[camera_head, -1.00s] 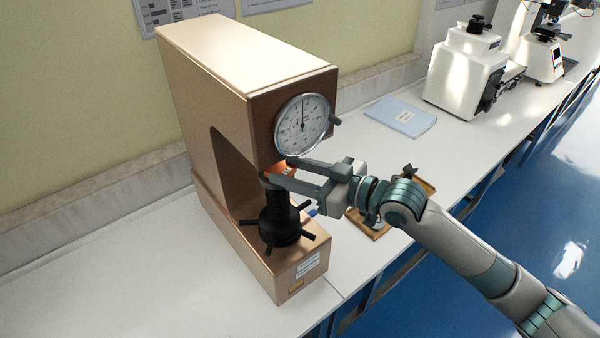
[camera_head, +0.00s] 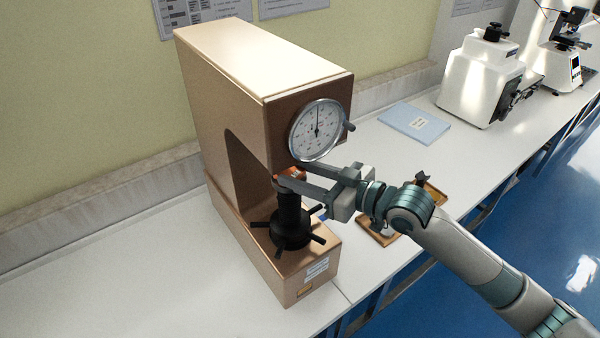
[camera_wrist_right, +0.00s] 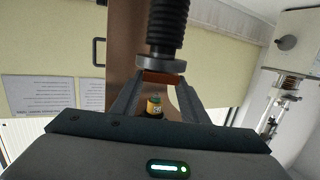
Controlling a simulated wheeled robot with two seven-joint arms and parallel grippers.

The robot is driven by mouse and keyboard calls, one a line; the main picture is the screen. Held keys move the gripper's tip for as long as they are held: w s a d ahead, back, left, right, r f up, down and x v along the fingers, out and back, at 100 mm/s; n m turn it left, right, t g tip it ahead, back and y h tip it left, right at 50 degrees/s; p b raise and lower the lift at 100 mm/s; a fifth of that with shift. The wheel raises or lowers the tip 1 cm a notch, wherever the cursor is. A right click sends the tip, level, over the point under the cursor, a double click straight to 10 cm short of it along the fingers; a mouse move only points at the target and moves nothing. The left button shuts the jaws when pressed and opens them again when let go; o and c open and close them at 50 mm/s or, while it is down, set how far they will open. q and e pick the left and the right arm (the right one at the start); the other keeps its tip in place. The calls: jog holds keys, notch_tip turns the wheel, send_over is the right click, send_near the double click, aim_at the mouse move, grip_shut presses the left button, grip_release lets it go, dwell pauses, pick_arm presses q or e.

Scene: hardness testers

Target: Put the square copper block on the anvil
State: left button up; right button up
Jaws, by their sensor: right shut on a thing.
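The copper block (camera_head: 291,174) is between the fingers of my right gripper (camera_head: 286,182), in the gap under the tester's head. It also shows as an orange-brown strip in the right wrist view (camera_wrist_right: 160,77), between the fingertips. My right gripper is shut on it. The anvil's grey round plate (camera_wrist_right: 160,65) lies right against the block in the right wrist view, which appears upside down. I cannot tell whether the block's full weight rests on it. The anvil's black column (camera_head: 290,212) stands below the fingers in the head view. My left gripper is out of view.
The bronze hardness tester (camera_head: 235,100) with its round dial (camera_head: 317,130) stands close behind and above the fingers. Black handwheel spokes (camera_head: 316,238) stick out below. A wooden tray (camera_head: 436,193) lies right of the tester, partly behind my arm. A blue folder (camera_head: 415,122) lies farther back.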

jog(key=shift+f, duration=0.15)
dwell(0.5)
jog(key=o, duration=1.4)
jog(key=shift+f, duration=0.1)
jog(key=shift+c, duration=1.1)
jog(key=f+v, duration=0.1)
jog(key=v, duration=0.6)
jog(key=shift+r+p, duration=0.2)
jog(key=shift+p, duration=0.15)
